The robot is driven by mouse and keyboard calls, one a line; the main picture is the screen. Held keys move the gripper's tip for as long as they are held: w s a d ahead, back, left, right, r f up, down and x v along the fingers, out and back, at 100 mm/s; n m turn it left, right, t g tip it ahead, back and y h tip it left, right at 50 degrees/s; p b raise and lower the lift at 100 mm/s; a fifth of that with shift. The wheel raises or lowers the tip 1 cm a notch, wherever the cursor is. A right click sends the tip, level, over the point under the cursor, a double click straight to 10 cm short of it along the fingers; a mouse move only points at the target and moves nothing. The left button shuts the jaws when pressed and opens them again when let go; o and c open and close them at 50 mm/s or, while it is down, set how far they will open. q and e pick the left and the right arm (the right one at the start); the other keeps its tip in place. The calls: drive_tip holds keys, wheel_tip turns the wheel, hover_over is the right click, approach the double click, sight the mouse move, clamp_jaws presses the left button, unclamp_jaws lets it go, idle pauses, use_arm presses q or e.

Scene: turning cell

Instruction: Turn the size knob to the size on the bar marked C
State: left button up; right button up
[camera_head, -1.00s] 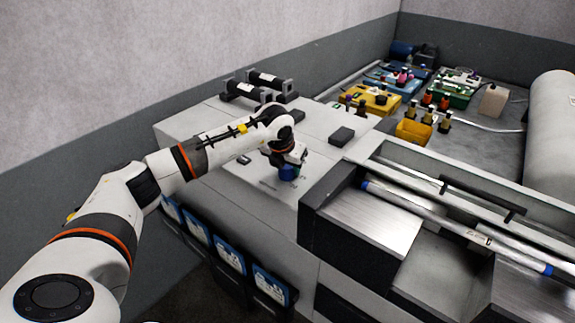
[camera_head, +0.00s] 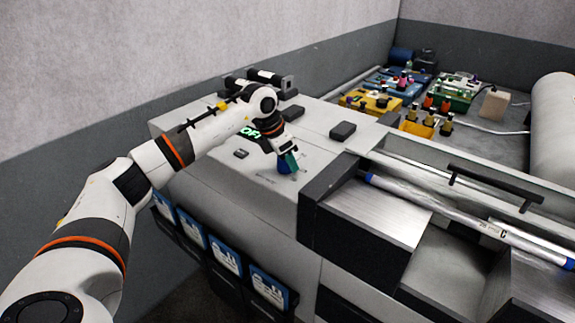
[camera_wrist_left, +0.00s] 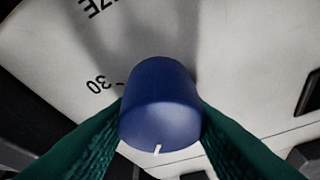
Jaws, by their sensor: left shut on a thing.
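The size knob (camera_head: 283,168) is a small blue knob on the flat top of the white machine. In the left wrist view the knob (camera_wrist_left: 160,105) stands between my two green fingers, its white pointer line toward the bottom of the picture. An upside-down "30" and part of the word SIZE are printed on the panel beside it. My left gripper (camera_head: 289,161) is shut on the knob. The bar marked C (camera_head: 430,206) is a long silver bar with a blue end, lying in the machine's trough; its label is too small to read fully. My right gripper is not in view.
A small black block (camera_head: 343,131) sits on the machine top behind the knob. Several blue-and-white cards (camera_head: 268,288) hang on the machine's front. A yellow bin (camera_head: 416,127) and trays with bottles stand on the back bench. The machine top around the knob is mostly clear.

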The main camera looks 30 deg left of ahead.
use_arm(q)
drive_tip(key=shift+r+m+g+h+b, duration=0.1)
drive_tip(key=shift+m+g+h+b, duration=0.25)
drive_tip(key=shift+m, duration=0.75)
drive_tip(key=shift+m+g+h+b, duration=0.15)
drive_tip(key=shift+m+h+b, duration=0.25)
drive_tip(key=shift+m, duration=0.7)
drive_tip(key=o, duration=1)
drive_tip(key=shift+s, duration=0.1)
